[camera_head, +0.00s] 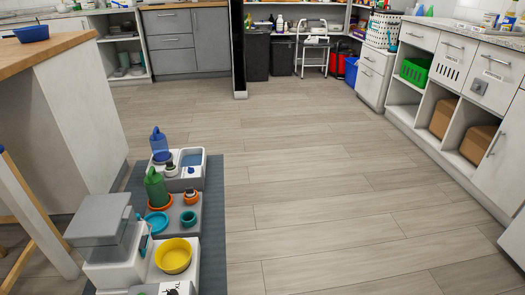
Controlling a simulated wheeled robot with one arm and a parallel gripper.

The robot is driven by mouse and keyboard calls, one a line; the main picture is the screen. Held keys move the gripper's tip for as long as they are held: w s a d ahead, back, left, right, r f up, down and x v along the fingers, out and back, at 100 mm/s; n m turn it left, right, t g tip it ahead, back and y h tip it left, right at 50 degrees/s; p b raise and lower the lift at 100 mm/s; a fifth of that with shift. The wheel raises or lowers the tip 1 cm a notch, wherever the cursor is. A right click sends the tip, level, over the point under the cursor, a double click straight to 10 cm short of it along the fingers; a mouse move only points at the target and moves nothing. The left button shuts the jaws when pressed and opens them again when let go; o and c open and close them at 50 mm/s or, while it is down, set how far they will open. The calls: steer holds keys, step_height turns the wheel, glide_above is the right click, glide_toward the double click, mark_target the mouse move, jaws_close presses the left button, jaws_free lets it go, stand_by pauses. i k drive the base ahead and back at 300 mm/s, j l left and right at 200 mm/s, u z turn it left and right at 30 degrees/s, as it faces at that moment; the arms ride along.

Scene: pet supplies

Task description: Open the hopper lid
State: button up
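A pet feeder stands at the lower left on a dark mat (213,225). Its hopper (105,252) is a grey, see-through box on a white base (118,274). A flat grey hopper lid (99,215) lies over the top of the hopper and looks shut, though its far edge and any hinge are hard to make out. A yellow bowl (173,256) sits in front of the feeder, to the right of the hopper. My gripper is not in view.
Behind the feeder on the mat stand a green bottle (156,188), a blue bottle (159,142), a teal bowl (157,222) and small cups. A wooden-topped counter (75,110) is at the left. White cabinets (460,110) line the right. The middle floor is clear.

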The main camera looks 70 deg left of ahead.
mark_target(97, 215)
steer(key=u, duration=3.45)
steer(key=i+l+z, duration=0.15)
steer(key=i, duration=0.2)
steer(key=i+l+z, duration=0.1)
steer(key=i+l, duration=0.15)
steer(key=i, duration=0.1)
